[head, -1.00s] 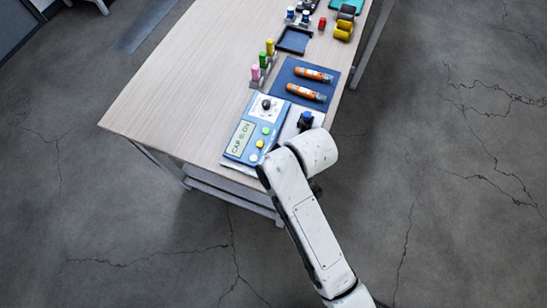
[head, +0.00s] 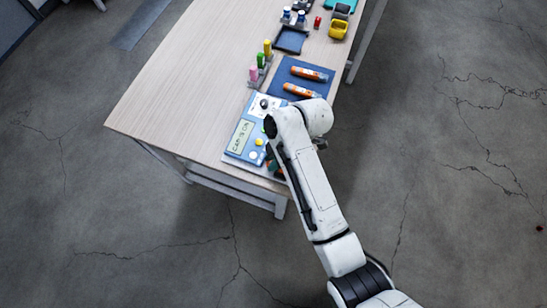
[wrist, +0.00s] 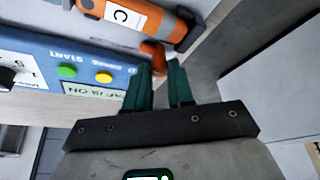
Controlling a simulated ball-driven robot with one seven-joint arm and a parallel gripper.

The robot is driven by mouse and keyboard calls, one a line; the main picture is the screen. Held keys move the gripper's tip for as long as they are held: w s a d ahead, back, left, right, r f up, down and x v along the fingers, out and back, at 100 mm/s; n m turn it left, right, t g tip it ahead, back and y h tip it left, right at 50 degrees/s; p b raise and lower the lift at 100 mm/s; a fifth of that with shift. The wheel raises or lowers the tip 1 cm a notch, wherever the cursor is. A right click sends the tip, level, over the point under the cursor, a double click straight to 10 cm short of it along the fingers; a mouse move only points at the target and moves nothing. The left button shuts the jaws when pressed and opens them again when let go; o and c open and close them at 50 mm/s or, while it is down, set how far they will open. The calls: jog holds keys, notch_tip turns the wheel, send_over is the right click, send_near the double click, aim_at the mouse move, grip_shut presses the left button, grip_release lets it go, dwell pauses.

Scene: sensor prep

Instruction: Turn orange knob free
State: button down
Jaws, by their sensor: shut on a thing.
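The orange knob (wrist: 152,51) shows in the wrist view at the tips of my gripper's green fingers (wrist: 160,70). The fingers are closed around its lower part and hide some of it. In the head view my arm covers the knob and most of the gripper; a bit of green finger shows beside the device. The blue device (wrist: 45,48) is beside the fingers, with a green button (wrist: 67,71), a yellow button (wrist: 104,77) and a display ending in "IS ON". The device also shows in the head view (head: 236,151).
Orange pens (head: 309,73) lie on a dark blue mat (head: 284,73); one marked C (wrist: 170,25) is just beyond the knob. Coloured vials (head: 262,60), a dark tray (head: 291,40) and a yellow item (head: 338,29) stand farther back. The table's left part (head: 180,95) is clear.

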jog(key=shift+w+n+g, duration=0.1)
jog(key=shift+n+g, duration=0.2)
jog(key=shift+n, duration=0.6)
jog(key=c, duration=1)
grip_release()
jog(key=p+v, duration=0.1)
jog(key=v, duration=0.9)
jog(key=shift+w+r, duration=0.15)
jog(key=shift+r, duration=0.25)
